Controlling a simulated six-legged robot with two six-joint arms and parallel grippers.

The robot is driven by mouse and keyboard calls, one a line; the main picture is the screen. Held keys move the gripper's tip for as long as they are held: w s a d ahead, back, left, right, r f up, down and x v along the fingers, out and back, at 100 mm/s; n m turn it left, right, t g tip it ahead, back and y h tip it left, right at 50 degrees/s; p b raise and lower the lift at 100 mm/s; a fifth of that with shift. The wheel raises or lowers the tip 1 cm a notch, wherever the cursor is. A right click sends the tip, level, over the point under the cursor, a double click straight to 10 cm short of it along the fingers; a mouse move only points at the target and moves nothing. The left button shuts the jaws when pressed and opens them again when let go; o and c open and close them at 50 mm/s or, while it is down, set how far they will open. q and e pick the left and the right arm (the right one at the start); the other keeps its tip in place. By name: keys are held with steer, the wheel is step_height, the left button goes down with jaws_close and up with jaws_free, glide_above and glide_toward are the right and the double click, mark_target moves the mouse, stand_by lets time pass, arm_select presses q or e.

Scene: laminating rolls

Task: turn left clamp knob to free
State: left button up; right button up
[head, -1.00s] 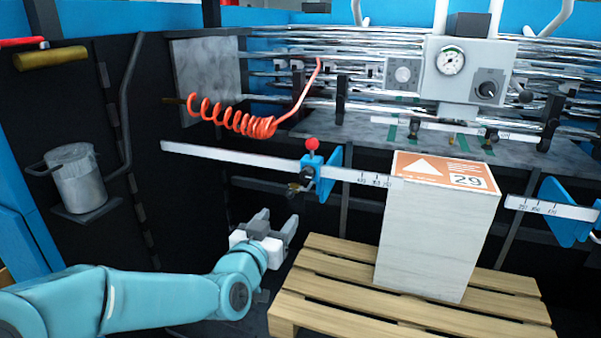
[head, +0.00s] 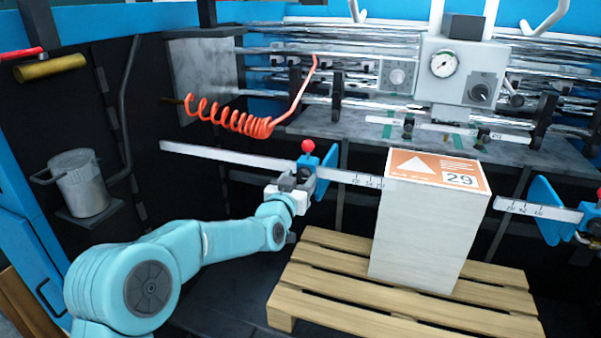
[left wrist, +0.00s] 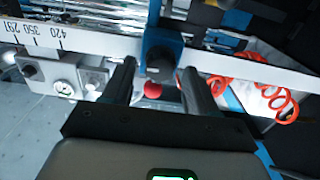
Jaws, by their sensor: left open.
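The left clamp (head: 306,163) is a blue block with a blue plate on the left ruler bar (head: 230,158). A red ball (head: 308,146) tops it. My left gripper (head: 292,181) is just below and in front of the clamp, partly covering its underside. In the left wrist view, my gripper's two dark fingers (left wrist: 159,86) are apart, with the red ball (left wrist: 153,90) showing in the gap. A dark round knob-like part (left wrist: 160,62) is between the fingertips on the blue clamp; I cannot tell whether they touch it. My right gripper is out of view.
A paper stack (head: 418,235) with an orange top sheet stands on a wooden pallet (head: 330,300) right of my arm. A coiled orange hose (head: 235,120) hangs behind the bar. A metal pot (head: 80,185) stands at left. A second blue clamp (head: 550,210) is at right.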

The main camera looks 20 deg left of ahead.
arm_select(q)
steer(key=shift+w, duration=0.5)
